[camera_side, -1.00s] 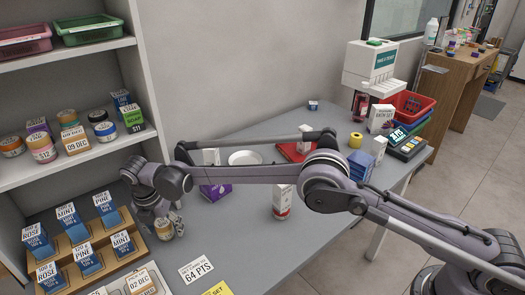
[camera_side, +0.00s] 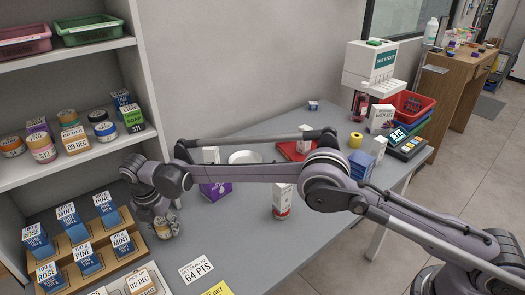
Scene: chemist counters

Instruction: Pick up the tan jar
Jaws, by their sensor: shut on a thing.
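The tan jar (camera_side: 163,231) is at the left part of the grey counter, just right of the stepped box display. Only its lower part shows below my gripper (camera_side: 165,222), which points down from above. My gripper is shut on the tan jar, with its fingers at the jar's sides. Whether the jar touches the counter or is slightly raised cannot be told.
A stepped display (camera_side: 105,262) of blue boxes stands close on the left, under a shelf (camera_side: 95,152) with jars and boxes. Price cards (camera_side: 195,269) lie in front.

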